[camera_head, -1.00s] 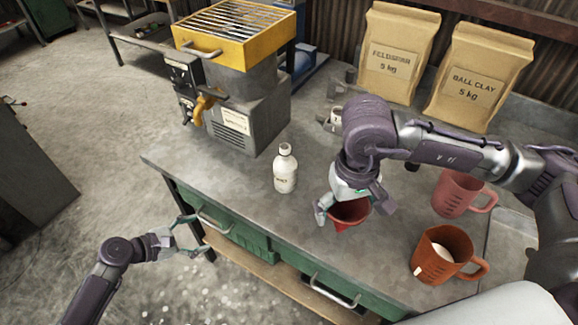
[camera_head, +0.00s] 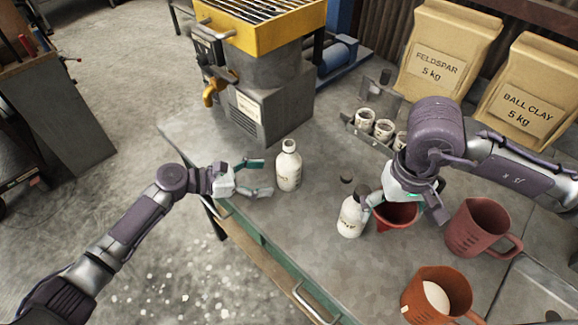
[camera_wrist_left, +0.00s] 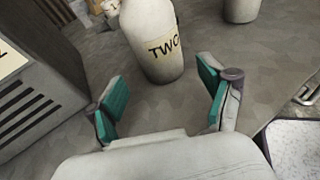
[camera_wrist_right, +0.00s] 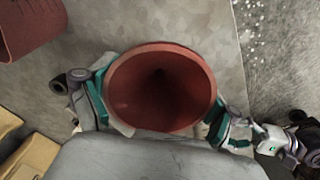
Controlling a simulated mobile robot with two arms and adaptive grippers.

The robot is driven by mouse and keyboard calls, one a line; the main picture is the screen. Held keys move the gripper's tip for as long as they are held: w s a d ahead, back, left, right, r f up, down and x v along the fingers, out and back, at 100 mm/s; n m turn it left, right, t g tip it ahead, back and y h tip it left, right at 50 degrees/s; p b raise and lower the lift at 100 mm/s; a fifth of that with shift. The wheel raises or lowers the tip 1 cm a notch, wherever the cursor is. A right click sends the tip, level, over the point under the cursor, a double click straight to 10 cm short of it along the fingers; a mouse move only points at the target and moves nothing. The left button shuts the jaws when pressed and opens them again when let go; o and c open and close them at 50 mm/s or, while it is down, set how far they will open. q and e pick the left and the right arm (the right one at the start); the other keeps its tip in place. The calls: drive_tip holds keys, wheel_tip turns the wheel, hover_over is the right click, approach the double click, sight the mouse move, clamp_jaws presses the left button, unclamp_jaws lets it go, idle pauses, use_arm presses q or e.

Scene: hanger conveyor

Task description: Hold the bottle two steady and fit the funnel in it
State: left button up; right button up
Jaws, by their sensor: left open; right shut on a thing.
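Bottle two (camera_head: 288,170) is a white bottle with an open neck, upright on the grey table. In the left wrist view, the bottle (camera_wrist_left: 155,45) shows its label "TWO" just ahead of the fingers. My left gripper (camera_head: 262,178) is open, its fingers pointing at the bottle from the left, apart from it. My right gripper (camera_head: 402,207) is shut on the red funnel (camera_head: 397,220), above the table to the right of a second white bottle. In the right wrist view, the funnel (camera_wrist_right: 160,90) sits between the fingers, wide mouth toward the camera; its spout is hidden.
The second white bottle (camera_head: 351,216) stands between bottle two and the funnel. A pink mug (camera_head: 478,228) and an orange mug (camera_head: 437,293) are at right. Small cups (camera_head: 383,130) and paper bags (camera_head: 437,55) stand behind. A yellow-topped machine (camera_head: 262,75) is behind bottle two.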

sight(284, 176)
use_arm(q)
drive_tip(key=x, duration=0.4)
drive_tip(key=shift+w+d, duration=0.1)
drive_tip(key=shift+d, duration=0.15)
use_arm(e)
drive_tip(key=shift+w+d+f, duration=0.15)
drive_tip(key=shift+d+f, duration=0.15)
drive_tip(key=shift+f, duration=0.2)
use_arm(q)
drive_tip(key=shift+w+d+f, duration=0.2)
drive_tip(key=shift+d+f, duration=0.05)
drive_tip(key=shift+d, duration=0.4)
use_arm(e)
drive_tip(key=shift+a, duration=0.15)
use_arm(q)
drive_tip(key=shift+w+d, duration=0.1)
drive_tip(key=shift+d, duration=0.1)
drive_tip(key=c, duration=0.7)
drive_tip(key=shift+c, duration=0.2)
